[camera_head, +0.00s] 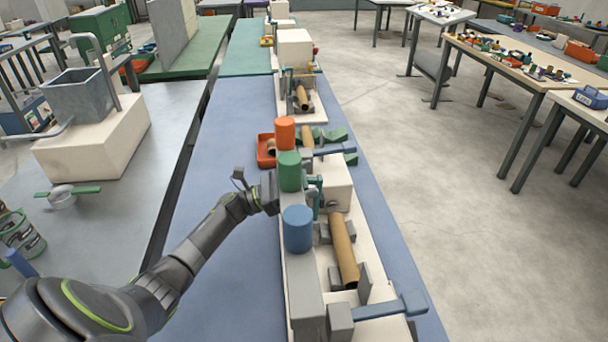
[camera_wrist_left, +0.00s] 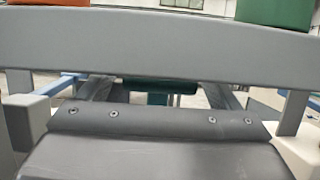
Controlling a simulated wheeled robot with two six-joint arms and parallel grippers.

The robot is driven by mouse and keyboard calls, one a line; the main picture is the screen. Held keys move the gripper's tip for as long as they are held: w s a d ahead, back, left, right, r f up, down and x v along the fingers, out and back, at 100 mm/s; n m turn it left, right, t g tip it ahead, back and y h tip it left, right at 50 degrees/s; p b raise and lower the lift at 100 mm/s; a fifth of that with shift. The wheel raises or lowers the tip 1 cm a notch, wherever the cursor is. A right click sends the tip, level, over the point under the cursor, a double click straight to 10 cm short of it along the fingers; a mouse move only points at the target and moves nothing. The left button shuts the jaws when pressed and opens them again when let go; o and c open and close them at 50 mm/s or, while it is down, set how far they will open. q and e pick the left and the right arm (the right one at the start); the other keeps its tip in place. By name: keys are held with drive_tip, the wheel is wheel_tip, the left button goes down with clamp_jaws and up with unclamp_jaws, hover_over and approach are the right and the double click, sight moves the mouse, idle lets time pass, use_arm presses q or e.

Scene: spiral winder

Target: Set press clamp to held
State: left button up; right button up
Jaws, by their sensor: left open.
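A winder machine (camera_head: 305,265) stands on the blue bench top, with a long grey bar along its left side. The bar also crosses the left wrist view (camera_wrist_left: 160,45). Blue, green and orange cylinders stand along it. A brown tube (camera_head: 343,250) lies in the machine. A blue lever (camera_head: 385,309) crosses its near end, and another (camera_head: 328,151) its far end. I cannot tell for sure which part is the press clamp. My left gripper (camera_head: 272,192) is at the bar's left side near the green cylinder, its fingers spread and partly hidden. The right gripper is out of view.
A red tray (camera_head: 266,150) sits beyond my left gripper. A second machine (camera_head: 298,80) stands farther up the bench. The grey table (camera_head: 120,220) on the left carries a hopper (camera_head: 80,97). The blue bench top (camera_head: 232,290) left of the machine is mostly clear.

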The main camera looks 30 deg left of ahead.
sight(317, 185)
use_arm(q)
drive_tip(key=shift+d, duration=0.1)
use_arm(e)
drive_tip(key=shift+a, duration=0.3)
